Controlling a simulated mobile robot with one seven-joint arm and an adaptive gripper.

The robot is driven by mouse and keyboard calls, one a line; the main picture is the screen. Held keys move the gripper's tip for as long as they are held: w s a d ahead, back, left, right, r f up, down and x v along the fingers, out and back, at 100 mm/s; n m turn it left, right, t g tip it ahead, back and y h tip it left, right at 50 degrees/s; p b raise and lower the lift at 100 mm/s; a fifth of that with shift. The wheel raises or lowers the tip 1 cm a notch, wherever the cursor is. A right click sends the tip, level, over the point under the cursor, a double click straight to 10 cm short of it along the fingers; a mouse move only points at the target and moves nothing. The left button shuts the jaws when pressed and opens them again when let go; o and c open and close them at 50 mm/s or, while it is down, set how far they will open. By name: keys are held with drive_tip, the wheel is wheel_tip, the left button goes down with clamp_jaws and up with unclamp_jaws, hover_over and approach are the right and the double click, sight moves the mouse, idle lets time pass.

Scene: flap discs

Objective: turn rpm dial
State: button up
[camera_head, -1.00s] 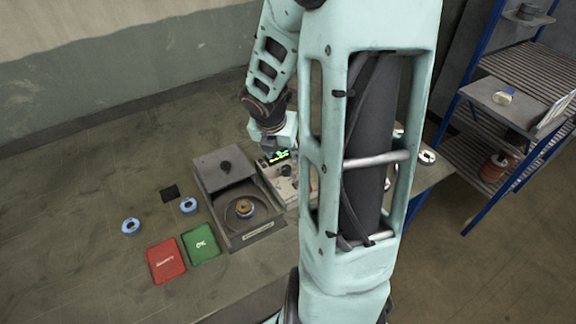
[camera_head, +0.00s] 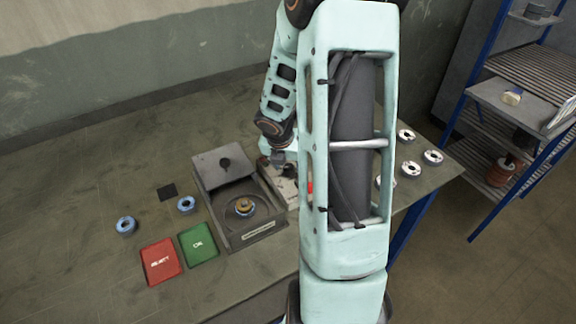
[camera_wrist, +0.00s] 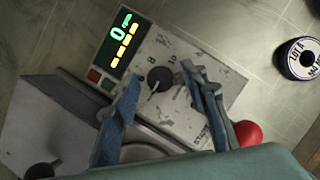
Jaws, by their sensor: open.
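The rpm dial (camera_wrist: 161,79) is a dark round knob with a pointer on a pale, worn control box (camera_wrist: 185,100), with numbers such as 8 and 10 printed around it. My gripper (camera_wrist: 160,75) is open, one blue finger on each side of the dial in the wrist view. I cannot tell whether either finger touches it. In the head view the control box (camera_head: 284,182) is partly hidden by my arm, and the dial does not show clearly.
A red knob (camera_wrist: 248,134) sits by the right finger. Left of the control box is a grey machine with a raised lid (camera_head: 222,168) and a disc (camera_head: 244,206) inside. Red (camera_head: 160,261) and green (camera_head: 198,243) pads lie in front. Several discs lie at the right.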

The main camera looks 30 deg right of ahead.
clamp_jaws()
drive_tip(key=shift+m, duration=0.4)
drive_tip(key=m+g, duration=0.1)
drive_tip(key=m, duration=0.1)
drive_tip(key=m+h, duration=0.1)
drive_tip(key=m, duration=0.1)
drive_tip(key=shift+w+a+m+g, duration=0.1)
drive_tip(key=shift+w+m+g, duration=0.05)
drive_tip(key=shift+m+g, duration=0.25)
drive_tip(key=m+g, duration=0.2)
drive_tip(key=m, duration=0.3)
drive_tip(key=shift+w, duration=0.15)
drive_tip(key=m+g, duration=0.1)
drive_tip(key=m, duration=0.2)
drive_tip(key=m+g+y+p, duration=0.1)
drive_tip(key=m, duration=0.2)
drive_tip(key=shift+w+m, duration=0.15)
drive_tip(key=shift+m, duration=0.25)
drive_tip(key=m, duration=0.2)
drive_tip(key=m+g+y, duration=0.1)
drive_tip(key=m, duration=0.1)
drive_tip(key=m+y, duration=0.1)
drive_tip(key=m, duration=0.1)
drive_tip(key=shift+d+g, duration=0.3)
drive_tip(key=shift+m, duration=0.3)
